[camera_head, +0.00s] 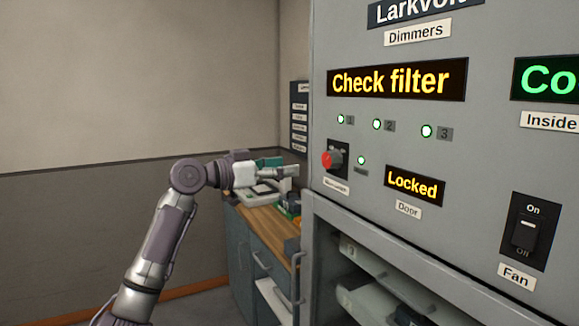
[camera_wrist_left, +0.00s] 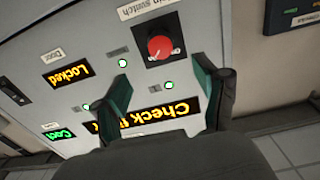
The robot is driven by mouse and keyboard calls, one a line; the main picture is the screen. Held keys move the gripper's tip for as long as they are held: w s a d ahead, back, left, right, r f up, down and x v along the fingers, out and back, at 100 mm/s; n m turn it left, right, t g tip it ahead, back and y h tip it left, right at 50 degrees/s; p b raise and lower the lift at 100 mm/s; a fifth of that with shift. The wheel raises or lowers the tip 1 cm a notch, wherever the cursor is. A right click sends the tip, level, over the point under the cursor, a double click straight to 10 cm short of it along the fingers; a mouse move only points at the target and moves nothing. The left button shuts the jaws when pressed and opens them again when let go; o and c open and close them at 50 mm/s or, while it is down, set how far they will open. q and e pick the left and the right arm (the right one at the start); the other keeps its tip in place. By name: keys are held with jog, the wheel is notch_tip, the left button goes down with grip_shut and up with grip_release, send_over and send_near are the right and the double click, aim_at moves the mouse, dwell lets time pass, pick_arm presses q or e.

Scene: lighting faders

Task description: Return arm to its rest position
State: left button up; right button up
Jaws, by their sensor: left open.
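My left arm comes in from the lower left in the head view. Its gripper (camera_head: 292,172) points right toward the dimmer cabinet (camera_head: 465,140), just left of a red rotary knob (camera_head: 333,159). In the left wrist view the open gripper (camera_wrist_left: 162,88) has its two green-padded fingers spread, with nothing between them but the panel behind. The red knob (camera_wrist_left: 160,48) shows ahead of the fingertips, and the fingers look apart from it. My right gripper is in neither view.
The cabinet shows a "Check filter" display (camera_head: 397,80), a "Locked" door display (camera_head: 414,185) and a fan switch (camera_head: 529,226) at On. Several small lamps glow green. A wooden-topped counter (camera_head: 262,222) with items stands behind the arm. The wall side at left is clear.

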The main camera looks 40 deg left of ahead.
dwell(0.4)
